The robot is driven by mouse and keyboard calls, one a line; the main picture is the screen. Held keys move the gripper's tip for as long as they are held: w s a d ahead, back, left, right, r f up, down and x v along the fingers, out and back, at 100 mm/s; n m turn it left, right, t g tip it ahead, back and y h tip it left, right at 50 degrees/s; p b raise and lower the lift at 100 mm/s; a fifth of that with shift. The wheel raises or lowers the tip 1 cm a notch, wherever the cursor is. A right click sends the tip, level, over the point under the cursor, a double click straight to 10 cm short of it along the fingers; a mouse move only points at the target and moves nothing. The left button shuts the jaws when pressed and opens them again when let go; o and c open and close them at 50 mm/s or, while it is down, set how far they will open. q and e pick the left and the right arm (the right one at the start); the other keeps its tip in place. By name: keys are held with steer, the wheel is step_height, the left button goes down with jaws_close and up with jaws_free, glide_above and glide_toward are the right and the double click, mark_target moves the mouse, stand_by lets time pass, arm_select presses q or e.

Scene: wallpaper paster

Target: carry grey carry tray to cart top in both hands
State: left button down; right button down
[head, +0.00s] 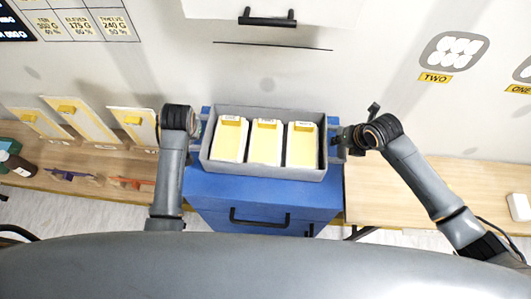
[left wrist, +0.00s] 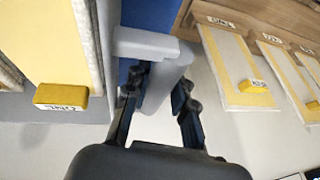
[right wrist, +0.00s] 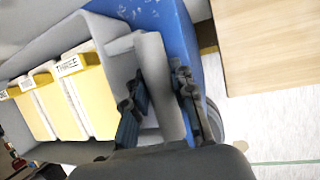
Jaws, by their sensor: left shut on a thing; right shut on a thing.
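The grey carry tray (head: 265,172) is over the blue cart top (head: 258,189), looks level, and holds three yellow-and-white boxes (head: 266,142) side by side. I cannot tell whether its bottom touches the cart. My left gripper (head: 197,134) is shut on the tray's left handle; the left wrist view shows its fingers (left wrist: 160,88) on both sides of the grey handle (left wrist: 145,44). My right gripper (head: 344,141) is at the tray's right end, shut on the handle there. The right wrist view shows its fingers (right wrist: 160,88) around the grey handle (right wrist: 154,62).
A wooden bench (head: 410,185) stands right of the cart. Another bench (head: 90,165) on the left carries small items, with several yellow-and-white boards (head: 135,122) behind it. The wall is just behind, with a cabinet with a black handle (head: 267,20) above.

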arm_select(q)
steer(key=shift+w+f+b, duration=0.15)
steer(key=shift+f+b, duration=0.3)
steer(key=shift+f, duration=0.2)
arm_select(e)
steer(key=shift+w+f, duration=0.15)
steer(key=shift+f, duration=0.5)
arm_select(q)
steer(key=shift+f+b, duration=0.65)
steer(key=shift+b, duration=0.05)
arm_select(e)
steer(key=shift+f, duration=0.7)
arm_select(q)
steer(key=c, duration=1.1)
jaws_free()
steer(key=shift+r, duration=0.1)
arm_select(e)
steer(key=c, duration=1.1)
jaws_free()
steer(key=shift+r, duration=0.15)
arm_select(q)
steer(key=v, duration=1.2)
arm_select(e)
steer(key=shift+r, duration=0.1)
steer(key=v, duration=1.2)
arm_select(q)
steer(key=shift+s, duration=0.2)
arm_select(e)
steer(key=shift+s, duration=0.2)
